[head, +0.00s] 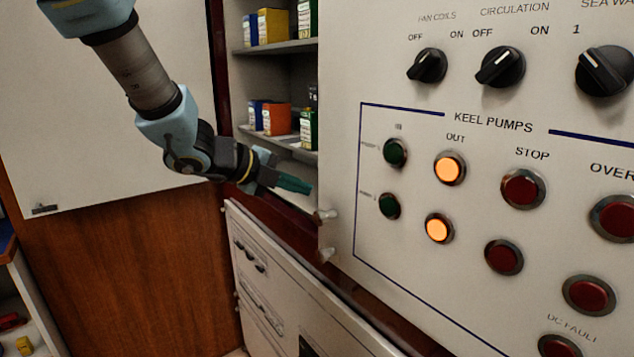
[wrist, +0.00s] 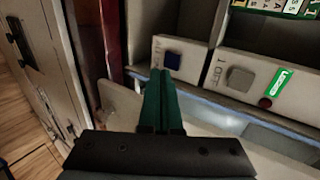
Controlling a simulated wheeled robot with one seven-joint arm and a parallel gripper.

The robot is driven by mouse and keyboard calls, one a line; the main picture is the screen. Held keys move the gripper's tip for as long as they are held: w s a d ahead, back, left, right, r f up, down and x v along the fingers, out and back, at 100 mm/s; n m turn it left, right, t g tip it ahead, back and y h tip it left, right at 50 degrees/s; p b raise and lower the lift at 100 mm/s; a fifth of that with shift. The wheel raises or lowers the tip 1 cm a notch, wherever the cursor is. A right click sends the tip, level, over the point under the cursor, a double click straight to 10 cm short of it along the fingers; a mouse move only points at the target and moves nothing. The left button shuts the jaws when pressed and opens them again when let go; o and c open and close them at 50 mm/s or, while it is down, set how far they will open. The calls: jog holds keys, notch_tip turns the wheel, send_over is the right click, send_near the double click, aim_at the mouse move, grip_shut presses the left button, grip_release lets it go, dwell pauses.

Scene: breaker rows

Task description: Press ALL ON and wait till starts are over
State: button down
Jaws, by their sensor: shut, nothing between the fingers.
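My gripper (head: 294,185) is shut and empty, its green fingers pointing right in the head view, in front of the open shelving left of the big panel. In the wrist view my gripper (wrist: 159,74) points at a pale ledge with a dark blue square button (wrist: 173,60) just beyond the fingertips and a grey square button (wrist: 239,78) to the right. I cannot tell whether the fingertips touch the ledge. A green label (wrist: 283,83) and a small red round part (wrist: 265,102) sit beside the grey button.
A light control panel (head: 420,270) fills the right of the head view, with KEEL PUMPS buttons; two orange OUT lamps (head: 449,169) glow. Shelves (head: 290,47) hold coloured boxes. White drawers (head: 275,290) stand below. A white board (head: 90,130) hangs at left.

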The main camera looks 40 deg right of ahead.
jog(key=d+p, duration=0.1)
jog(key=d, duration=0.3)
jog(key=shift+s+d+f, duration=0.1)
jog(key=shift+s+d, duration=0.05)
jog(key=shift+d, duration=0.05)
